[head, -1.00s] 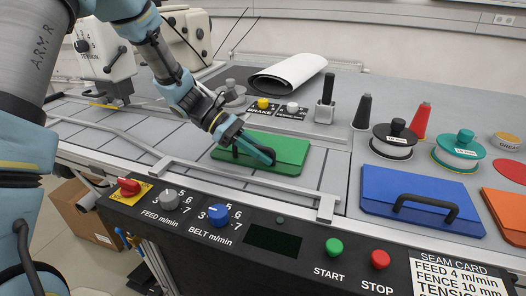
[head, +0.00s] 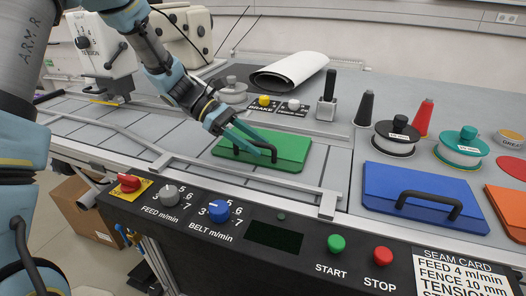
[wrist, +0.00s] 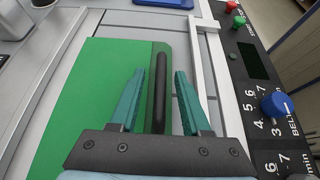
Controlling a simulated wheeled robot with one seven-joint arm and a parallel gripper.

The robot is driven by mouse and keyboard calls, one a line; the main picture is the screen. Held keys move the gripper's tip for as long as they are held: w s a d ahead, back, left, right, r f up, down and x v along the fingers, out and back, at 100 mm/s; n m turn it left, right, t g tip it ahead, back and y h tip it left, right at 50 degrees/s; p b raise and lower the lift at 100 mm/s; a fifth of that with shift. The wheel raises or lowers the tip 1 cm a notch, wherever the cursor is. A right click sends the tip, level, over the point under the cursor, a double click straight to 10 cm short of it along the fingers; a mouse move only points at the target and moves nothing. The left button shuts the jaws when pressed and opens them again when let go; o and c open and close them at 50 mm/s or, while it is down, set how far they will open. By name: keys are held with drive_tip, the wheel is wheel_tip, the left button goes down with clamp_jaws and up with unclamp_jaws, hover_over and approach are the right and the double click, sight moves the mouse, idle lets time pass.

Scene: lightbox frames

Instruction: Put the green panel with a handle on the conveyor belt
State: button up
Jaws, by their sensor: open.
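The green panel (head: 292,150) lies flat on the grey, segmented conveyor belt (head: 125,137), inside the front rail. Its dark bar handle (head: 272,155) stands near the front edge. In the wrist view the panel (wrist: 95,100) fills the left and middle, and its handle (wrist: 159,95) runs between my fingers. My gripper (head: 262,146) is over the panel at the handle, and its fingers are open. In the wrist view my gripper (wrist: 160,74) has one finger on each side of the handle, with gaps showing. I cannot tell the exact height of the fingertips above the panel.
A blue panel with a handle (head: 418,190) lies right of the belt, beside an orange panel (head: 508,212). Spools (head: 396,137) and cones (head: 365,110) stand behind. The front rail (head: 250,178) and control console (head: 290,240) border the near side.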

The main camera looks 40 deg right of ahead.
drive_tip(key=b+v, duration=0.2)
drive_tip(key=v, duration=0.7)
